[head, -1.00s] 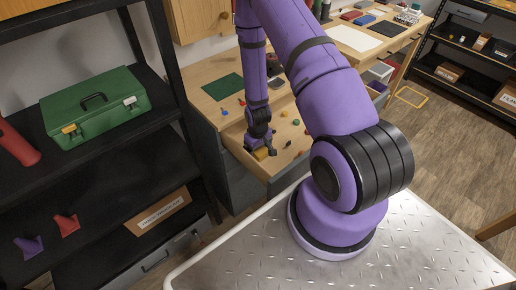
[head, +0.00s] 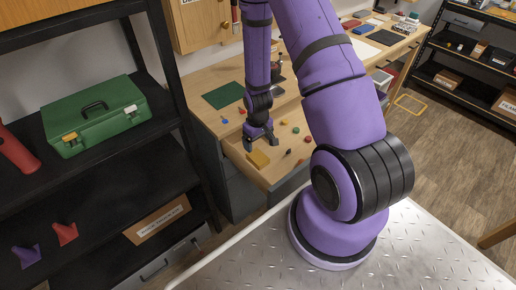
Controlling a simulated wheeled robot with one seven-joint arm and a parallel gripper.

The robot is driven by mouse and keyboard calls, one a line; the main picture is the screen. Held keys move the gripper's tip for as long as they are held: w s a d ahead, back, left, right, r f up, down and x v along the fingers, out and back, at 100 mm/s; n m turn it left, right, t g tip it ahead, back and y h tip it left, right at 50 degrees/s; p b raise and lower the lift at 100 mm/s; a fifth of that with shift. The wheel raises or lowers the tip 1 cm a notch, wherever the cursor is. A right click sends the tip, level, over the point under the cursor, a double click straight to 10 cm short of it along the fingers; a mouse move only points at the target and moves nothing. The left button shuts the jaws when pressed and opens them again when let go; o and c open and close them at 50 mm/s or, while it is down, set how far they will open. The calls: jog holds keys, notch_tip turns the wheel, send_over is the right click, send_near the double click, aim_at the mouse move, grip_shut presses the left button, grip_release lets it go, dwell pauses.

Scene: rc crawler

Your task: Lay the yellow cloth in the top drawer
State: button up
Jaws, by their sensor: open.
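The yellow cloth (head: 258,159) lies in the open top drawer (head: 271,180), near its front left part, as a small folded square. My gripper (head: 260,148) is above and just behind the cloth, pointing down with its fingers apart. It looks empty and clear of the cloth, though the small gap is hard to judge. Part of the drawer's right side is hidden behind my arm.
Several small coloured pieces (head: 283,122) lie in and around the drawer. A green mat (head: 223,95) lies on the wooden workbench. A black shelf at left holds a green toolbox (head: 95,115) and a cardboard box (head: 157,219). Open floor (head: 440,150) lies at right.

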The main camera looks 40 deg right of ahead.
jog(key=shift+r, duration=1.6)
jog(key=a+r+t, duration=0.1)
jog(key=a+r, duration=0.1)
jog(key=r, duration=1.1)
jog(key=a+r+t, duration=0.1)
jog(key=a+r, duration=0.2)
jog(key=r, duration=1)
jog(key=s+a+r+t, duration=0.1)
jog(key=s+a+r, duration=0.2)
jog(key=s+r, duration=0.6)
jog(key=s+a+r+t, duration=0.2)
jog(key=s+r, duration=0.7)
jog(key=s, duration=0.1)
jog(key=shift+a+r, duration=0.3)
jog(key=shift+a, duration=0.1)
